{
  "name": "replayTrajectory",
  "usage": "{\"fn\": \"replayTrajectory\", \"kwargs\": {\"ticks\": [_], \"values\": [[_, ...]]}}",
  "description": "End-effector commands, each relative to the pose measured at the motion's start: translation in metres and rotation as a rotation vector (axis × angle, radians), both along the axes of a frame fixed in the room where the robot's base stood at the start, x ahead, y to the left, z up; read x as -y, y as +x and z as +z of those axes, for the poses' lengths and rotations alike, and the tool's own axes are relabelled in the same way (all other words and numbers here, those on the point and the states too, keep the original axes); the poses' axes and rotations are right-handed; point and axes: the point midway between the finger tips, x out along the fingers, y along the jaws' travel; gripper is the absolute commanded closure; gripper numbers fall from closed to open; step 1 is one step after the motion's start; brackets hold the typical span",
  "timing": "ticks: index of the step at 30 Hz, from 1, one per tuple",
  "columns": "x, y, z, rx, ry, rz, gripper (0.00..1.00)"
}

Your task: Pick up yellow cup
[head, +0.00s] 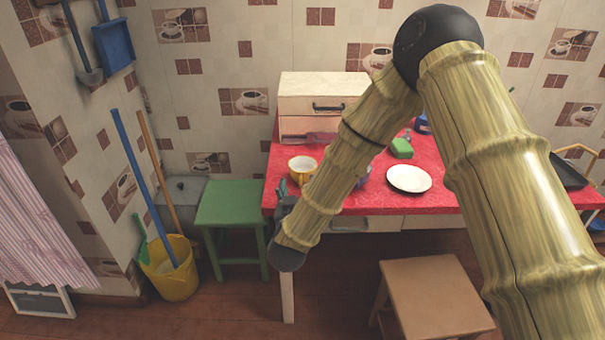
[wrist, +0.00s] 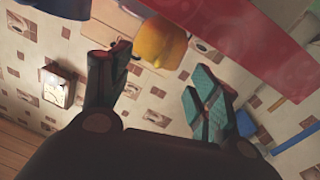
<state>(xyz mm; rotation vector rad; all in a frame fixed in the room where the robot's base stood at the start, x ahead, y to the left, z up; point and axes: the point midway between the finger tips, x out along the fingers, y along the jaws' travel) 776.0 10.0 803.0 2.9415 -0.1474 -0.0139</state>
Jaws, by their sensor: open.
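The yellow cup (head: 302,168) stands on the red oilcloth of the table (head: 330,203), near its left end. Its pale inside shows from above. My gripper (head: 282,187) is at the table's left front corner, just left of and nearer than the cup, partly hidden by my arm. In the wrist view the yellow cup (wrist: 160,43) is beyond the fingertips, toward the top, roughly between the two fingers. My gripper (wrist: 163,66) is open there, with nothing between its fingers, and apart from the cup. One finger shows teal pads.
A blue item (head: 364,176) is partly hidden behind my arm, right of the cup. A white plate (head: 409,179) and green block (head: 401,148) lie farther right. A cream box (head: 320,100) stands behind. A green stool (head: 228,205) and yellow bucket (head: 172,277) are left; a brown stool (head: 435,295) is in front.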

Motion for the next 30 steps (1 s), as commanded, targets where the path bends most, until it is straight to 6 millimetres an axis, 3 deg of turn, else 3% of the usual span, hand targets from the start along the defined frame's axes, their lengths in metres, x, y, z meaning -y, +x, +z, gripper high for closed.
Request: {"fn": "replayTrajectory", "kwargs": {"ticks": [13,21,23,30], "values": [[0.010,0.046,0.001,0.001,0.001,-0.001,0.38],[0.010,0.050,0.001,-0.001,0.000,0.001,0.38],[0.010,0.050,0.001,-0.001,0.000,0.001,0.45],[0.010,0.050,0.001,-0.001,0.000,0.001,0.89]]}}
